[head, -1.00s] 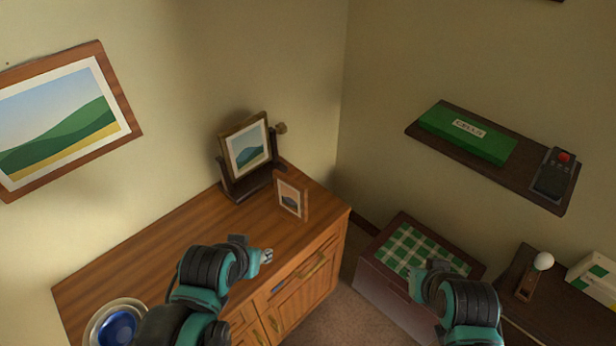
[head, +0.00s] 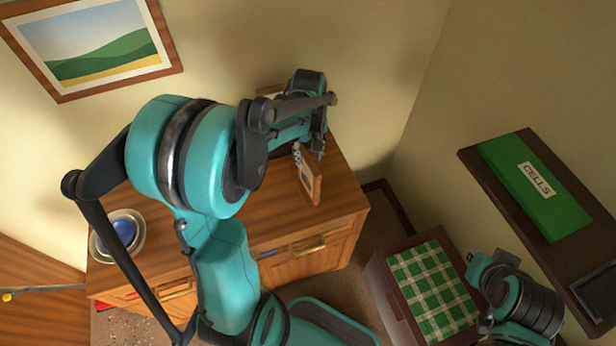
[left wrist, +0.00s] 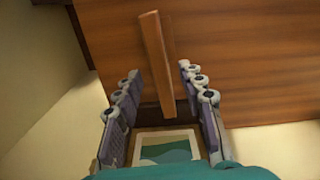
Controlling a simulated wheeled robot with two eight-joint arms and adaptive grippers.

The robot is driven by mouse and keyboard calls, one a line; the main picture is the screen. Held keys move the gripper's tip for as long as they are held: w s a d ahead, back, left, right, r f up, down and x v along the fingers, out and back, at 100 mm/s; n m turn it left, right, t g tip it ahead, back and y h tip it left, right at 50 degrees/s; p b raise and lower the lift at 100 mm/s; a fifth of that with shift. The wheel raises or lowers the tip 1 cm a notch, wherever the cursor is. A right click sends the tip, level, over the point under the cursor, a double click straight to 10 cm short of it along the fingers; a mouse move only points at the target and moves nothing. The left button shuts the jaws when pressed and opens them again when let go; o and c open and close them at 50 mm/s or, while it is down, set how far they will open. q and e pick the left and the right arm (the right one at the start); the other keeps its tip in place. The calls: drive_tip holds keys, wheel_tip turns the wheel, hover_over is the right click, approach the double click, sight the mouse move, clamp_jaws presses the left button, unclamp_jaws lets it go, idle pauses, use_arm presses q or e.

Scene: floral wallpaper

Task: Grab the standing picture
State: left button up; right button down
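A small wood-framed picture (head: 307,178) stands upright near the right end of the wooden cabinet. In the left wrist view I see its thin top edge (left wrist: 153,55) from above. My left gripper (head: 308,153) is open above and beside it. In the left wrist view the lower end of that edge lies between the two open fingers (left wrist: 160,90), with space on both sides. A second framed picture, with green hills (left wrist: 168,147), shows below the fingers. My left arm mostly hides it in the head view. My right gripper (head: 480,270) is folded at the lower right, its fingers unclear.
A landscape picture (head: 95,45) hangs on the wall. A shelf holds a green box (head: 535,187). A green checked cloth (head: 433,290) lies on a low chest.

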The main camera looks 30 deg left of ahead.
sight(308, 171)
use_arm(q)
wheel_tip(308, 171, down, 7)
drive_tip(key=b, duration=0.2)
drive_tip(key=shift+s+f+b, duration=0.1)
drive_tip(key=shift+f+b, duration=0.05)
drive_tip(key=shift+b, duration=0.25)
clamp_jaws()
